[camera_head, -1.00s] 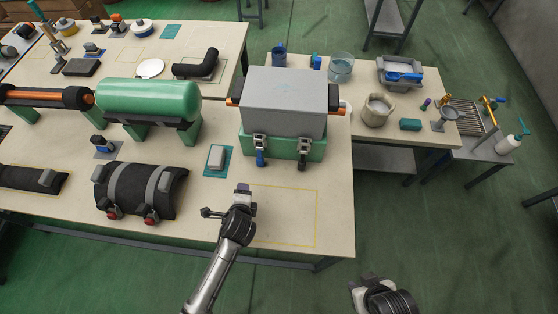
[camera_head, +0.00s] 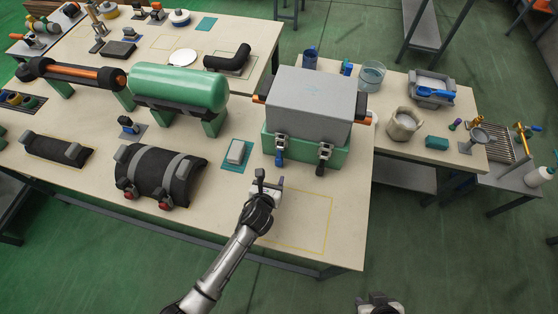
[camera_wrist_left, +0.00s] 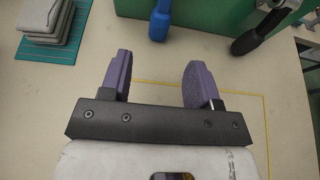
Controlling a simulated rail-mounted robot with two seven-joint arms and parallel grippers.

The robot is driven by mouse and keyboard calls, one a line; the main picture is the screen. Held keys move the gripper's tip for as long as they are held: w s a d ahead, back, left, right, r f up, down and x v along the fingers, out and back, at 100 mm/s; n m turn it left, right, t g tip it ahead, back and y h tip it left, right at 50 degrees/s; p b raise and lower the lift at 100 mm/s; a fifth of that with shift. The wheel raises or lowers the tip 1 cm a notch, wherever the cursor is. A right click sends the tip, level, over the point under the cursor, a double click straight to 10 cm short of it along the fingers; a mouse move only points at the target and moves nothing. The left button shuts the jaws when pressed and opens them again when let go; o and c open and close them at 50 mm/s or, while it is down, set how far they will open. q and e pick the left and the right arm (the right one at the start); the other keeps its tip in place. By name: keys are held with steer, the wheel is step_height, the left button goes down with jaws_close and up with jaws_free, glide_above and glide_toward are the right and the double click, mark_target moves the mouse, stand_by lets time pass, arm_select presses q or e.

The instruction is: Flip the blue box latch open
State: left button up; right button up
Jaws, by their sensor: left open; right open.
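A box with a grey lid (camera_head: 312,97) and a green base (camera_head: 342,160) stands on the table in the head view. Two metal latches hang on its front: one with a blue handle (camera_head: 280,157), one with a black handle (camera_head: 322,168). The wrist view shows the blue handle (camera_wrist_left: 160,22) just ahead and the black handle (camera_wrist_left: 258,35) to its right. My left gripper (camera_head: 268,183) is open and empty, in front of and below the blue latch, apart from it. Its purple fingers (camera_wrist_left: 155,78) show in the wrist view. My right gripper (camera_head: 380,300) is at the bottom edge, mostly cut off.
A grey block on a teal mat (camera_head: 238,153) lies left of the box. A black saddle-shaped piece (camera_head: 160,175) and a green cylinder (camera_head: 180,87) stand further left. A bare yellow-outlined area (camera_head: 300,220) lies in front of the box.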

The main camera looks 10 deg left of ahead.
mark_target(278, 163)
arm_select(q)
steer(key=b+x, duration=0.3)
steer(key=x, duration=0.8)
steer(key=shift+r, duration=0.1)
jaws_close()
stand_by(0.3)
